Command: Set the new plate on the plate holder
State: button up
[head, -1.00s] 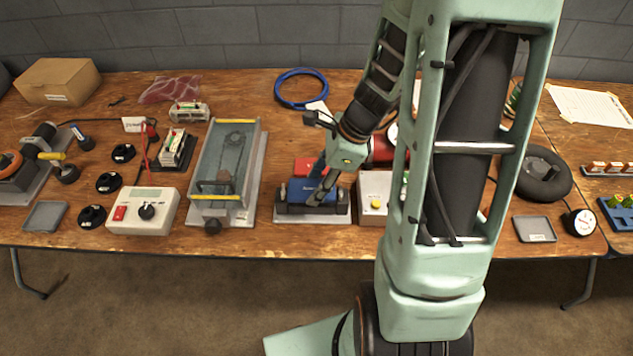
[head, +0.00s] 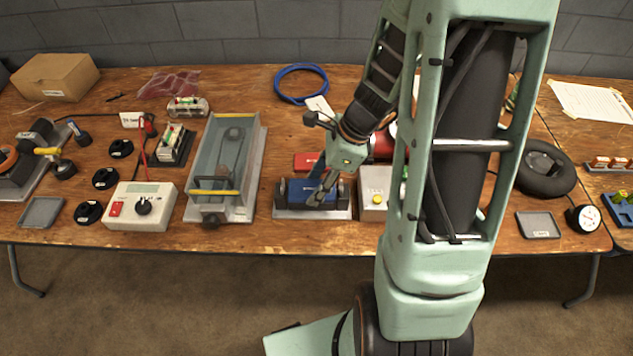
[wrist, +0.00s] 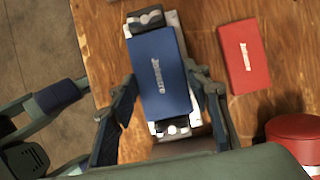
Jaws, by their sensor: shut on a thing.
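A blue plate (head: 298,192) with white lettering is at the plate holder (head: 285,214), a pale base with dark end blocks near the table's front edge. In the wrist view the blue plate (wrist: 165,80) lies lengthwise between the end blocks of the holder (wrist: 146,19). I cannot tell whether it is fully seated. My gripper (head: 325,192) is shut on the blue plate; in the wrist view a finger of my gripper (wrist: 160,85) stands along each long side. A red plate (head: 306,161) lies just behind the holder, and shows at right in the wrist view (wrist: 245,56).
A clear-sided tray (head: 222,165) with yellow bars stands close left of the holder. A grey box with a yellow button (head: 375,201) stands close right. A white meter box (head: 140,208) is farther left. A blue cable coil (head: 301,84) lies behind. My arm hides part of the table.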

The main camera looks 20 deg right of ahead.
jog(key=shift+f, duration=0.25)
jog(key=o, duration=1.3)
jog(key=shift+r, duration=0.1)
jog(key=v, duration=1.2)
